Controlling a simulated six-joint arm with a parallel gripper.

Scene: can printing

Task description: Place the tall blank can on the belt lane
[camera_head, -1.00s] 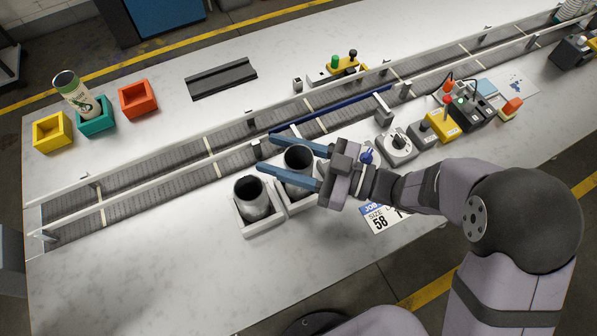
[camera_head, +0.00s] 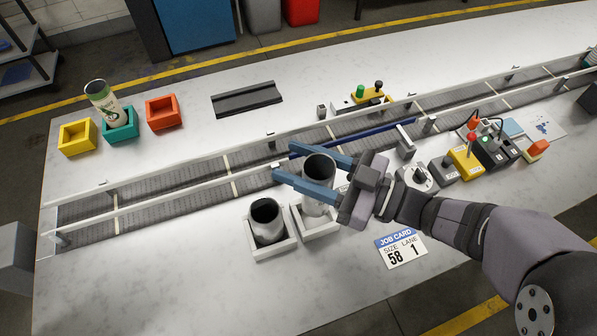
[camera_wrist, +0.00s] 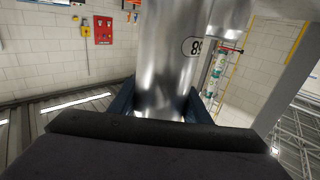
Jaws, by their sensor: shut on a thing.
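My gripper (camera_head: 285,161) is shut around a silvery metal can (camera_head: 318,193), with one blue finger on each side of it. The can is upright, open at the top, and appears raised over the right white tray (camera_head: 322,231). In the wrist view the can (camera_wrist: 168,65) fills the middle between the fingers, with a number in an oval on its side. A second, shorter-looking can (camera_head: 268,232) stands in the left white tray (camera_head: 272,252). The conveyor belt (camera_head: 165,213) runs behind the trays, with pale rails and lanes along it.
A job card (camera_head: 400,251) reads size 58, lane 1. Control boxes (camera_head: 466,163) stand at right. Yellow (camera_head: 78,138), teal (camera_head: 120,127) and orange (camera_head: 163,113) bins stand at back left; the teal one holds a printed can (camera_head: 103,99).

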